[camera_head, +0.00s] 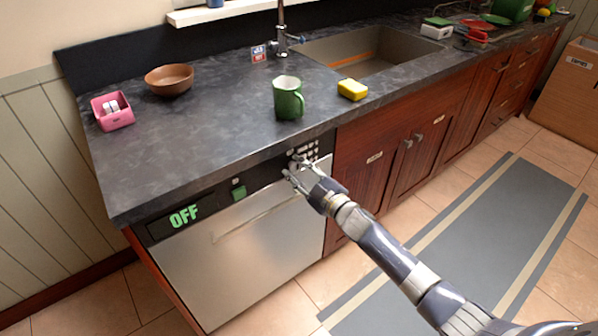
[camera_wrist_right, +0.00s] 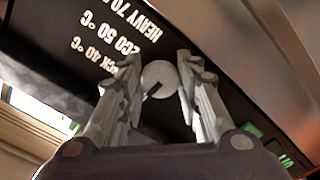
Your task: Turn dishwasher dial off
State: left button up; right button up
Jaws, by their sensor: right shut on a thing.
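The dishwasher (camera_head: 255,245) is a steel-fronted machine under the counter, with a black control panel along its top. Its display (camera_head: 185,215) reads OFF in green letters. My right gripper (camera_head: 294,172) is at the right end of the panel. In the right wrist view, the round pale dial (camera_wrist_right: 159,77) sits between the two fingers of my right gripper (camera_wrist_right: 160,85), which are shut on it. A dark pointer line shows on the dial's face. Printed program labels sit beside it. In the head view the gripper partly hides the dial. My left gripper is not in view.
A green button (camera_head: 238,192) is on the panel. Above it, the dark counter (camera_head: 215,125) holds a green mug (camera_head: 288,98), a yellow sponge (camera_head: 352,89), a brown bowl (camera_head: 169,79) and a pink holder (camera_head: 112,111). A grey mat (camera_head: 480,225) lies on the floor.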

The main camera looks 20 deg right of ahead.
jog(key=shift+n, duration=0.3)
jog(key=o, duration=1)
jog(key=shift+s, duration=0.1)
jog(key=v, duration=1.1)
jog(key=shift+s+d, duration=0.15)
jog(key=shift+s, duration=0.25)
